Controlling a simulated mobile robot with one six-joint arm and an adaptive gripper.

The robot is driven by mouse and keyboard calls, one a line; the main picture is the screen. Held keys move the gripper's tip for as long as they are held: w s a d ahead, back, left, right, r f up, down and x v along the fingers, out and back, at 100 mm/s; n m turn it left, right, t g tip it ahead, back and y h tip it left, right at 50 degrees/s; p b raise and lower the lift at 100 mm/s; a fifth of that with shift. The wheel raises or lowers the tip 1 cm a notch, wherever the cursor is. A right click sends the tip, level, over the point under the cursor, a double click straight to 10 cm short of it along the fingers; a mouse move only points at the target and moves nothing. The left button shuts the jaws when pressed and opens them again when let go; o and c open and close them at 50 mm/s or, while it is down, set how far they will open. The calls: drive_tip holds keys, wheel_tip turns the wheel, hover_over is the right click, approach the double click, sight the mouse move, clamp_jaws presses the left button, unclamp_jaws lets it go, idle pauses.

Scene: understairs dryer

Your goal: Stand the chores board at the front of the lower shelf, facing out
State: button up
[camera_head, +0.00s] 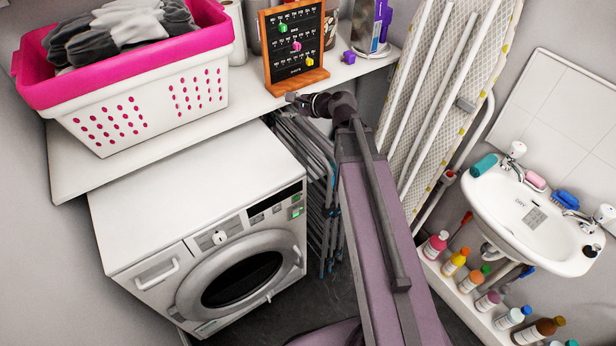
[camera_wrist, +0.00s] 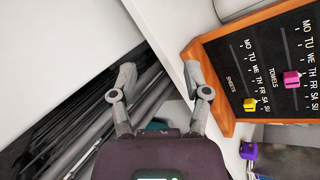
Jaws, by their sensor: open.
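The chores board (camera_head: 292,45) stands upright on the white shelf (camera_head: 120,168), close to its front edge. It has an orange wooden frame and foot, and its black face with day letters and coloured pegs is turned out toward the room. My gripper (camera_head: 305,100) is just in front of the board's foot at the shelf edge. In the wrist view my gripper (camera_wrist: 160,72) is open with nothing between its fingers. Its right finger is close beside the board's wooden foot (camera_wrist: 205,75); whether they touch I cannot tell. The board (camera_wrist: 270,75) is cut off at the right there.
A pink and white laundry basket (camera_head: 150,95) fills the shelf's left. A purple peg (camera_head: 348,57) lies right of the board. A white dryer (camera_head: 210,225) and folded grey racks (camera_head: 318,180) are below. An ironing board (camera_head: 440,90) leans at right, beside a sink (camera_head: 530,215).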

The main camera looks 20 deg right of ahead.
drive_tip(key=s+a+f+n+g, duration=0.1)
drive_tip(key=s+f+n+g, duration=0.1)
drive_tip(key=s+n, duration=0.1)
drive_tip(key=s+a+f+n+g+h, duration=0.1)
drive_tip(key=s+f+n, duration=0.1)
drive_tip(key=f+n, duration=0.1)
drive_tip(key=s+a+f+n+g+h, duration=0.1)
drive_tip(key=s+f+n+g, duration=0.1)
drive_tip(key=s+n, duration=0.1)
drive_tip(key=shift+s+a+f+g, duration=0.2)
drive_tip(key=shift+s+g, duration=0.1)
drive_tip(key=s+n, duration=0.1)
drive_tip(key=s+f+n+g+h, duration=0.2)
drive_tip(key=s+n, duration=0.1)
drive_tip(key=shift+d+f, duration=0.2)
drive_tip(key=shift+d, duration=0.1)
drive_tip(key=s+d+f+n+g+h, duration=0.1)
drive_tip(key=s+d+n+g+h, duration=0.1)
drive_tip(key=s+d+n+h, duration=0.1)
drive_tip(key=shift+s+f+n+g+h, duration=0.35)
drive_tip(key=shift+s+n+h, duration=0.35)
drive_tip(key=shift+s+n, duration=0.7)
